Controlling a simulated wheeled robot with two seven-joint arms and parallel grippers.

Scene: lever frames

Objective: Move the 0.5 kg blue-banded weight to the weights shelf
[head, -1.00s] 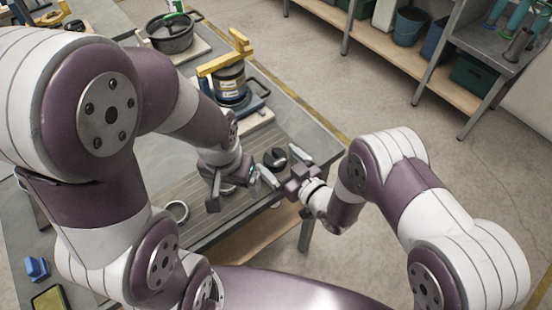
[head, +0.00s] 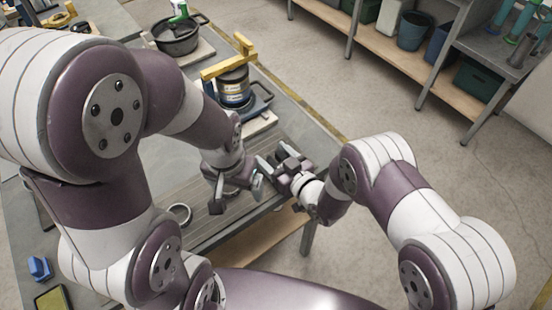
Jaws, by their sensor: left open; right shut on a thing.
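My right gripper (head: 274,159) is over the right edge of the workbench (head: 205,235), shut on a small dark thing that its fingers and palm almost wholly hide. I cannot see a blue band on it, so I cannot tell from this view whether it is the 0.5 kg weight. My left gripper (head: 237,196) is open and empty, over the ribbed bench surface just left of and below the right one. I cannot make out which piece of furniture is the weights shelf.
A metal ring (head: 180,214) lies left of my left gripper. A banded canister (head: 234,88) by a yellow frame and a black pot (head: 177,38) stand farther back. A rack with bins (head: 413,30) stands across the open floor.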

